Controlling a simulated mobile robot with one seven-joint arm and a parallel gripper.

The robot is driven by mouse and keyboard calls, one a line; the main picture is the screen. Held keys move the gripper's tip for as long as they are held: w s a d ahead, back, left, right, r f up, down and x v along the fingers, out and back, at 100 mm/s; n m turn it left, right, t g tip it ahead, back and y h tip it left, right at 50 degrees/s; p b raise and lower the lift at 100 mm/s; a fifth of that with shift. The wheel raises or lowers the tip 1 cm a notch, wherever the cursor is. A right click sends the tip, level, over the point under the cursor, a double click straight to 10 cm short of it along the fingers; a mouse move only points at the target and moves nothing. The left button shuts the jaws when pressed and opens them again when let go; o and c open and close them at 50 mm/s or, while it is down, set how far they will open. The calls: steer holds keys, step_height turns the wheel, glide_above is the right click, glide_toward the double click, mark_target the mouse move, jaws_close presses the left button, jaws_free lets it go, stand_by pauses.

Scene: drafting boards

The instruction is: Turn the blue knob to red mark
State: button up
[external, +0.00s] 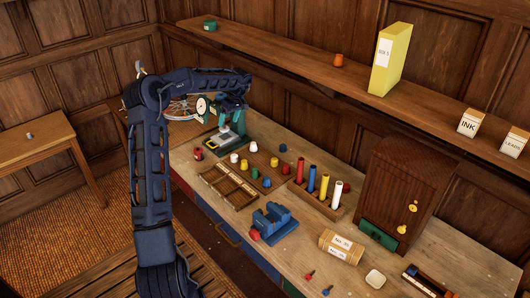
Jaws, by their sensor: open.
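A small blue knob-like piece (267,182) sits at the front right of a wooden board (254,161) with several coloured pieces on the workbench. I cannot be sure that it is the task's blue knob, and I cannot make out a red mark. My gripper (227,124) points down over the far left of the bench, above a green device (228,143). It is up and to the left of the blue piece, apart from it. Its fingers are small and partly lost against the device; it appears empty.
A blue vise (273,222) and an empty divided tray (229,186) lie near the bench front. A rack of coloured tubes (318,202) stands to the right, before a wooden cabinet (398,196). A round dial (201,106) and a wire wheel (180,107) are close to my gripper.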

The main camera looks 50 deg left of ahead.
steer(key=y, duration=0.4)
steer(key=m+t+y, duration=0.2)
steer(key=t+y, duration=0.2)
steer(key=y, duration=0.8)
glide_toward(221, 95)
steer(key=a, duration=1)
steer(key=shift+w+f, duration=0.15)
steer(key=shift+w, duration=0.2)
steer(key=shift+t, duration=0.3)
steer(key=c, duration=1)
